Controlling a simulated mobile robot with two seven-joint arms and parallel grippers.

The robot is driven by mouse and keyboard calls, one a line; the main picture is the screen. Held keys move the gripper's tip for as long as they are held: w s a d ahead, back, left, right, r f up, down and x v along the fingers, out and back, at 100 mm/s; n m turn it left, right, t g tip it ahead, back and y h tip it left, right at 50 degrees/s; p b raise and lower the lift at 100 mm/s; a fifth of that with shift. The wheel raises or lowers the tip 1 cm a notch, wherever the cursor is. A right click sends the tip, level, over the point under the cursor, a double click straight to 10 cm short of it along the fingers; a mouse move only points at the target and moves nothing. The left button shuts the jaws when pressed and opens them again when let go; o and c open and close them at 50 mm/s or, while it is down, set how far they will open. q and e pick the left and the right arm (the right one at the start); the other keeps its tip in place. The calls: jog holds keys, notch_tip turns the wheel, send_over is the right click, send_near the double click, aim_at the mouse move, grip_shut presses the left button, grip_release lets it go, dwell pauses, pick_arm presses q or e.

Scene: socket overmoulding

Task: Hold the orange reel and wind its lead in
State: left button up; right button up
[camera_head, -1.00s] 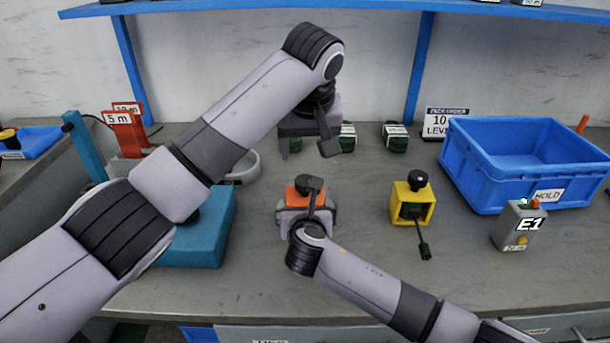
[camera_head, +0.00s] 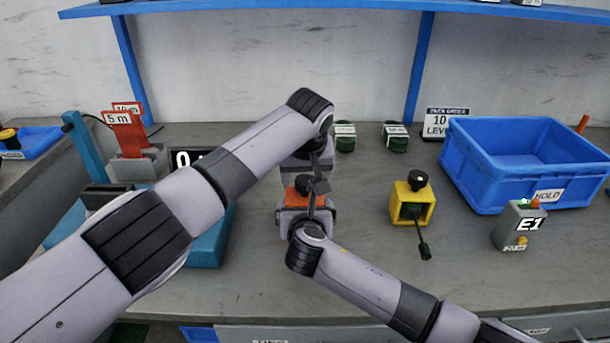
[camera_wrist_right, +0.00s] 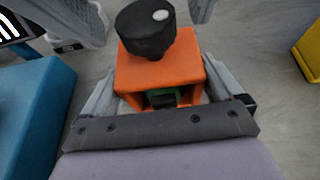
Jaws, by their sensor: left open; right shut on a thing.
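The orange reel (camera_head: 298,199) stands on the grey bench, a square orange body with a black knob on top. In the right wrist view the orange reel (camera_wrist_right: 158,62) sits between the fingers of my right gripper (camera_wrist_right: 155,98), which is shut on its sides. Something green shows inside its opening; its lead is not clearly seen. My right gripper (camera_head: 305,215) also shows in the head view, partly behind its own wrist. My left gripper (camera_head: 304,172) is open, above and just behind the orange reel, mostly hidden by its wrist. Its fingers show near the black knob (camera_wrist_right: 146,28).
A yellow reel (camera_head: 427,208) with a black knob and hanging lead stands to the right. A blue bin (camera_head: 480,175), a grey E1 box (camera_head: 518,226), green pieces (camera_head: 396,137) and a blue block (camera_head: 209,245) stand around. The bench front is clear.

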jog(key=shift+s+d+f, duration=0.1)
jog(key=shift+d+f, duration=0.05)
jog(key=shift+f, duration=0.2)
pick_arm(q)
jog(key=c, duration=1.1)
jog(key=shift+m+h, duration=0.3)
jog(key=shift+m, duration=0.5)
jog(key=o, duration=1.1)
jog(key=v, duration=1.2)
